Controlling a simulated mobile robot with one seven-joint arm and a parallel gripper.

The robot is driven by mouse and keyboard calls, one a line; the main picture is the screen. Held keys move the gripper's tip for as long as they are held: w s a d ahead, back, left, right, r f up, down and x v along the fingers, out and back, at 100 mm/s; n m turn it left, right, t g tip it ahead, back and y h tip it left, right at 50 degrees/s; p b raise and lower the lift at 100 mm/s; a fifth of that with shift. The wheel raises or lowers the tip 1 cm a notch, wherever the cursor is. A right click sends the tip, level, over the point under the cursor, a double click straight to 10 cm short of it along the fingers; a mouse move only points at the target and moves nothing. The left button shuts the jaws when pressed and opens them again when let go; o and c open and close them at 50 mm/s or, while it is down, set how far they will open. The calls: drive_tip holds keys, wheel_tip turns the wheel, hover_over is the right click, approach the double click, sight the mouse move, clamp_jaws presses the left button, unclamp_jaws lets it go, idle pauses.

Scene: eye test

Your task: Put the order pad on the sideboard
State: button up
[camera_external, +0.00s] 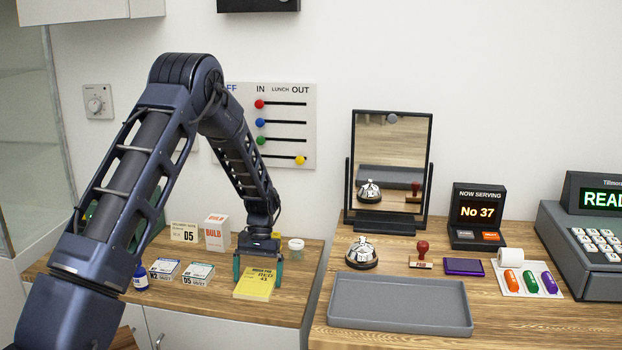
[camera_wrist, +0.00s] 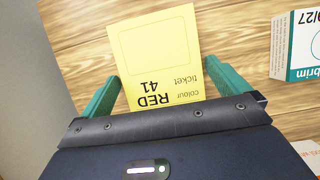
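A yellow pad (camera_external: 255,284) marked "RED 41" lies on the left wooden counter (camera_external: 205,303), near its front; I take it for the order pad. The pad also shows in the wrist view (camera_wrist: 160,55), where "colour ticket" can be read. My gripper (camera_external: 259,283) is low over the counter, pointing down, with teal fingers spread wide. In the wrist view my gripper (camera_wrist: 153,66) has one finger beside each long edge of the pad. Whether the fingers touch it cannot be told. Which counter is the sideboard is not marked.
Two white-labelled boxes (camera_external: 198,272), a blue bottle (camera_external: 140,277), a BULB box (camera_external: 217,233) and a small white-lidded jar (camera_external: 296,249) stand around the pad. The right counter (camera_external: 350,343) holds a grey tray (camera_external: 400,303), bell (camera_external: 362,252), mirror (camera_external: 353,150) and till (camera_external: 585,255).

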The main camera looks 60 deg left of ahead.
drive_tip(key=v, duration=1.2)
drive_tip(key=s+d+r+m+t+y, duration=0.15)
drive_tip(key=s+d+r, duration=0.25)
drive_tip(key=d+r, duration=0.9)
drive_tip(key=s+d+r+m+t+y, duration=0.1)
drive_tip(key=s+d+r+m+t, duration=0.15)
drive_tip(key=d+r, duration=1.05)
drive_tip(key=s+d+r+m+t, duration=0.1)
drive_tip(key=s+d+r+m, duration=0.35)
drive_tip(key=s+d, duration=0.85)
drive_tip(key=s+d+t, duration=0.2)
drive_tip(key=s+d, duration=0.3)
drive_tip(key=s, duration=0.9)
drive_tip(key=shift+s+d+f+t+y, duration=0.2)
drive_tip(key=shift+d+f+t+y, duration=0.1)
drive_tip(key=shift+t+y, duration=0.1)
